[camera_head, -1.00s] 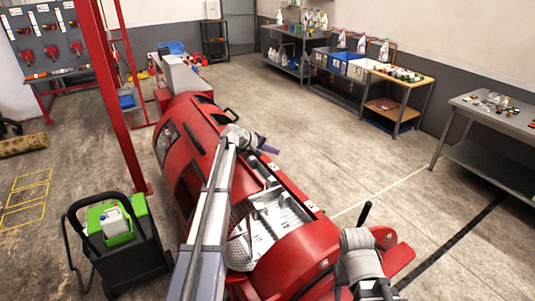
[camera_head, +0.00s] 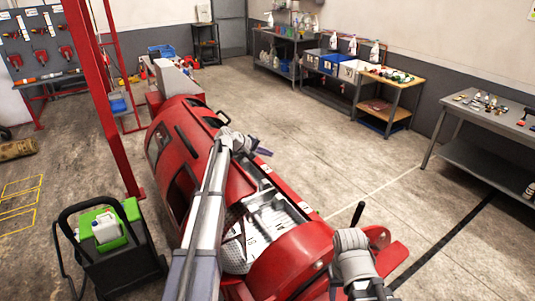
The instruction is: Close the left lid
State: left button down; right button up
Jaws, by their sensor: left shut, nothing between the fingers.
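A long red drum machine (camera_head: 180,140) lies across the middle, with a curved red cover with dark windows on its far left part. The near part is open and shows a pale perforated interior (camera_head: 270,218). My left arm reaches over the machine, hiding part of the cover and opening. My left gripper (camera_head: 262,152), with dark purple fingers, is shut and empty at the far side, just below the handle. I cannot tell whether it touches the cover. My right arm enters at the bottom right; its fingers are not visible.
A red post (camera_head: 105,100) stands left of the machine. A black cart (camera_head: 122,262) with a green bin and white jug is at the lower left. Benches (camera_head: 385,88) and a grey table (camera_head: 475,115) line the right wall. Floor right of the machine is clear.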

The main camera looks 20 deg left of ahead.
dwell(0.9)
pick_arm(q)
jog(key=p+v, duration=0.4)
jog(key=v, duration=0.3)
jog(key=shift+s+a+r+p, duration=0.2)
jog(key=shift+s+p, duration=0.05)
jog(key=shift+p, duration=0.05)
